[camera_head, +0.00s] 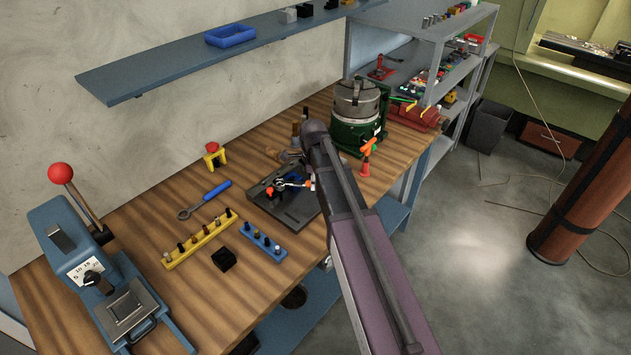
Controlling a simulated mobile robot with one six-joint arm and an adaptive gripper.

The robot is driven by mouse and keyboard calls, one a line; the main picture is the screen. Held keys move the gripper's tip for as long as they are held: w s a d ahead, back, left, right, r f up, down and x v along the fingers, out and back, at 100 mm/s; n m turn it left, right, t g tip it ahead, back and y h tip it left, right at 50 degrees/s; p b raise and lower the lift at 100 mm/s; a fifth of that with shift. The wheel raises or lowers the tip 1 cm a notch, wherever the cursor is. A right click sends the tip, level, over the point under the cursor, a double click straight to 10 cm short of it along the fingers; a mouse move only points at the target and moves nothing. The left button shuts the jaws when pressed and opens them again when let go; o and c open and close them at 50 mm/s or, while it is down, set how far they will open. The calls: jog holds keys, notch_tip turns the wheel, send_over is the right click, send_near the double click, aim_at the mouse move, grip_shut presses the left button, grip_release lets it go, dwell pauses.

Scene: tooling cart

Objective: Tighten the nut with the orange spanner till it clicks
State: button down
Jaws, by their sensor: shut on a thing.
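A dark fixture plate (300,211) lies near the middle of the bench. Above it, small orange, blue and pale metal parts cluster together. The orange spanner (308,184) shows only as a small orange piece beside my arm, with pale metal to its left. My gripper (291,160) is over the back of the plate, partly hidden by my arm, and is shut on the spanner. The exact grip is too small to see. The nut cannot be made out, nor whether the spanner's jaw is around it.
A blue-handled spanner (204,200) lies left of the plate. A yellow rack (199,242) and a blue rack (263,241) lie in front. A blue press (83,262) stands at the left, and a green-based machine (358,118) behind my arm. An orange-topped tool (367,152) stands right.

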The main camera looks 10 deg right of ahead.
jog(key=shift+f+b, duration=0.6)
jog(key=shift+f, duration=0.05)
dwell(0.3)
jog(key=shift+s, duration=0.2)
dwell(0.8)
jog(key=shift+s+a+m, duration=0.3)
jog(key=shift+s+m, duration=0.3)
jog(key=shift+m, duration=0.2)
jog(key=shift+s+a+m, duration=0.75)
jog(key=shift+s+m, duration=0.25)
jog(key=shift+m, duration=0.3)
jog(key=shift+s+a+m, duration=0.55)
jog(key=shift+m, duration=0.25)
jog(key=shift+s+a+m, duration=0.55)
jog(key=shift+a+m, duration=0.35)
jog(key=shift+m, duration=0.2)
jog(key=shift+r+p, duration=2.5)
